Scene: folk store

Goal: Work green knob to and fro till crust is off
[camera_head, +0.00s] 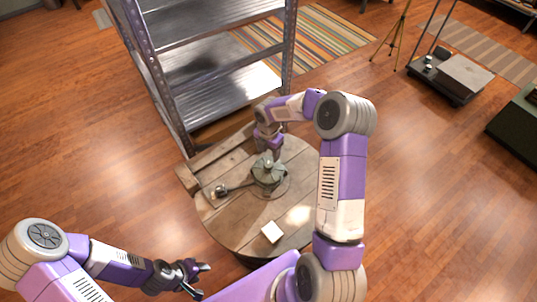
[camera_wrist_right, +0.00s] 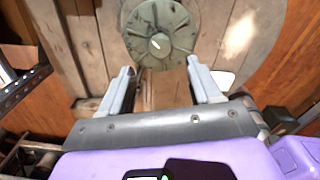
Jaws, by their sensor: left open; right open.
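The green knob (camera_wrist_right: 160,32) is round with raised ribs and a pale centre, seen from above in the right wrist view. In the head view its fitting (camera_head: 268,172) sits on the round wooden table (camera_head: 233,232), partly hidden by my right gripper. My right gripper (camera_wrist_right: 160,75) is open and empty, pointing at the knob, with the knob just beyond its fingertips. I cannot tell whether crust is on it. My left gripper (camera_head: 196,279) is open and empty at the lower left, off the table.
A dark arm with a small end piece (camera_head: 221,190) reaches left from the fitting. A white block (camera_head: 271,231) lies near the table's front. A metal shelf rack (camera_head: 205,105) stands behind the table. A low cart (camera_head: 462,75) stands at the far right. Floor at the left is clear.

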